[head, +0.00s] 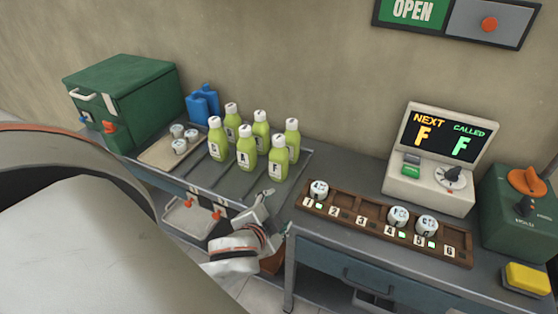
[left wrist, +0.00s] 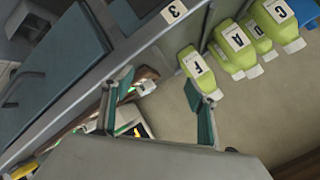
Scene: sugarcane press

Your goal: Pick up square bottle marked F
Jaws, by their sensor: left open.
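The square bottle marked F (head: 277,160) is yellow-green with a white cap. It stands upright at the right end of the front row of bottles. In the left wrist view the F bottle (left wrist: 198,70) appears tilted, with its label visible near one finger. My left gripper (head: 256,212) is in front of the table edge, below the F bottle and apart from it. In the left wrist view my left gripper (left wrist: 160,95) has its fingers spread with nothing between them. My right gripper is not in view.
Several similar green bottles (head: 246,150) stand close to the left of and behind F. A wooden numbered rack (head: 380,222) with white lidded cups is to the right. A control box (head: 430,185) showing "NEXT F, CALLED F" stands behind it. A tray (head: 165,150) holds small cups at left.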

